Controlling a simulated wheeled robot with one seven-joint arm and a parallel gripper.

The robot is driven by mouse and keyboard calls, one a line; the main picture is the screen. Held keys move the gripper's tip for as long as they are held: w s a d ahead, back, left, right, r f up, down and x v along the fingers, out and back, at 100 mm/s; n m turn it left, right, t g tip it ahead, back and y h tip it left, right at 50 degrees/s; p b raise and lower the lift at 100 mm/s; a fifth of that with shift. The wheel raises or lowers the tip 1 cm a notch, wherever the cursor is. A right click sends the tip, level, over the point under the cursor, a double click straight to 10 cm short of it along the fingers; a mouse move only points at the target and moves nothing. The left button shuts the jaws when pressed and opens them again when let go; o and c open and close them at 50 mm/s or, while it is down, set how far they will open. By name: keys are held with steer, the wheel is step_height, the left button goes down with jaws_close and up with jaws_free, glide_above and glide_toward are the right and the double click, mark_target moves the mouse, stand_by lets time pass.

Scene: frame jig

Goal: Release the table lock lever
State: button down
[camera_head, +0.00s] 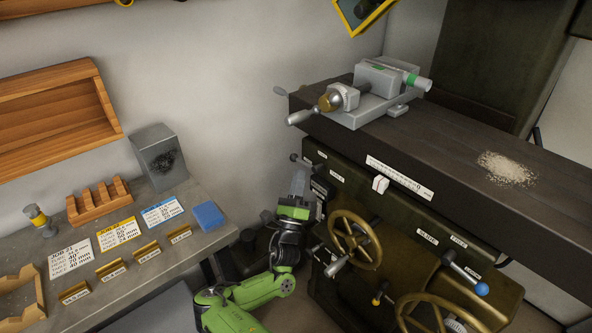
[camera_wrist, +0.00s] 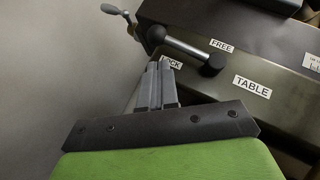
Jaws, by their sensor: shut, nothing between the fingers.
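The table lock lever (camera_wrist: 185,47) shows in the wrist view as a metal rod with a dark hub at its right end and a dark knob at its upper left end. It lies between the FREE label (camera_wrist: 222,45) and the LOCK label (camera_wrist: 172,63), above the TABLE label (camera_wrist: 252,87). My gripper (camera_wrist: 159,66) is shut and empty. Its fingertips are just below the rod in the picture, over part of the LOCK label; I cannot tell whether they touch the lever. In the head view my gripper (camera_head: 301,172) is at the machine's left end, beside the lever's dark knob (camera_head: 294,157).
The machine table (camera_head: 450,150) overhangs the front and bears a vise (camera_head: 375,85) and a pile of chips (camera_head: 507,167). A handwheel (camera_head: 355,240) and a blue-knobbed lever (camera_head: 465,273) stick out from the front. A bench (camera_head: 210,250) stands left. A crank handle (camera_wrist: 117,11) is near the lever.

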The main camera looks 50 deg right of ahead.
steer(key=shift+w+r, duration=0.5)
steer(key=shift+r, duration=0.25)
steer(key=shift+m+g+h+b, duration=0.3)
steer(key=shift+m+g, duration=0.1)
